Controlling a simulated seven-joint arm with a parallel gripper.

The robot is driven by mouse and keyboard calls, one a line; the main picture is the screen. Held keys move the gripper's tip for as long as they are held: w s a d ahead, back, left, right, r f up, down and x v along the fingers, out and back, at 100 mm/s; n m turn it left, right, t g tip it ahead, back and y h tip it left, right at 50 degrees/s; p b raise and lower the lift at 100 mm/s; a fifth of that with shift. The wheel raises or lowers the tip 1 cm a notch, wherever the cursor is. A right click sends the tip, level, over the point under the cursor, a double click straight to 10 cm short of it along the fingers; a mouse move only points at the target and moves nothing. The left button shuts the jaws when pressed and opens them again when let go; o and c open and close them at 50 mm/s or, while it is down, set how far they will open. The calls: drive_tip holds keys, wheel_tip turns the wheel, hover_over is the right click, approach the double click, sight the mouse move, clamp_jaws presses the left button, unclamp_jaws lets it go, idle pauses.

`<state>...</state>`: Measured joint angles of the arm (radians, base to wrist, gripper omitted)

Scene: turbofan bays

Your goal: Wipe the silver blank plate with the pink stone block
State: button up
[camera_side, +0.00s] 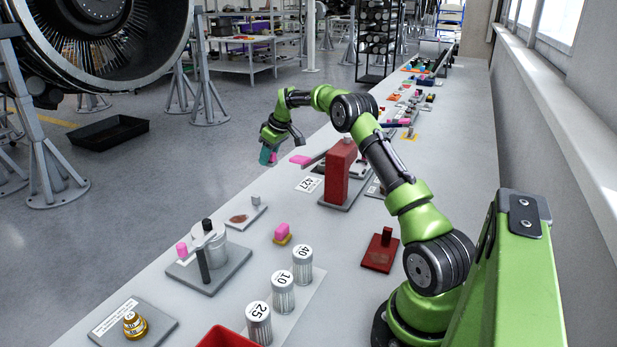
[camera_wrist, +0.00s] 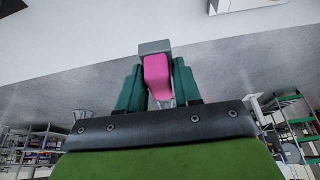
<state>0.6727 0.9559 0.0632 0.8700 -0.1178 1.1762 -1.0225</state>
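My gripper (camera_wrist: 158,85) is shut on the pink stone block (camera_wrist: 157,72), which has a pink body between the green fingers and a grey end beyond the fingertips. In the side view my gripper (camera_side: 268,154) hangs in the air near the bench's left edge, and the held block is mostly hidden there. A pale silver plate (camera_side: 233,221) with a dark reddish-brown smear and a small grey knob lies flat on the bench, nearer the camera than my gripper and apart from it.
A grey stand with a metal cylinder (camera_side: 209,243), numbered canisters (camera_side: 282,290), a red bin (camera_side: 228,338) and a red post (camera_side: 340,172) occupy the bench. A red plate (camera_side: 381,252) lies beside my arm.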

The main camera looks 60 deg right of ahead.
drive_tip(key=c, duration=0.4)
drive_tip(key=shift+a+r, duration=0.1)
drive_tip(key=shift+r, duration=0.05)
drive_tip(key=a+n+y, duration=0.1)
drive_tip(key=a+n, duration=0.2)
drive_tip(key=a, duration=0.4)
drive_tip(key=n+g+y, duration=0.1)
drive_tip(key=n+y, duration=0.1)
drive_tip(key=n, duration=0.4)
hover_over(242, 214)
drive_tip(key=d, duration=0.1)
drive_tip(key=f, duration=0.1)
drive_tip(key=shift+s+f, duration=0.2)
drive_tip(key=shift+f, duration=1.65)
drive_tip(key=shift+s+f, duration=0.15)
drive_tip(key=shift+f, duration=1.7)
drive_tip(key=shift+a+f, duration=0.55)
drive_tip(key=shift+c, duration=0.3)
drive_tip(key=shift+a, duration=2.65)
drive_tip(key=shift+d, duration=3.25)
drive_tip(key=shift+s, duration=0.3)
drive_tip(key=shift+a, duration=3.35)
drive_tip(key=d, duration=0.6)
drive_tip(key=shift+d, duration=0.25)
drive_tip(key=shift+w+d+r, duration=0.1)
drive_tip(key=shift+d+r, duration=0.05)
wheel_tip(242, 214, up, 8)
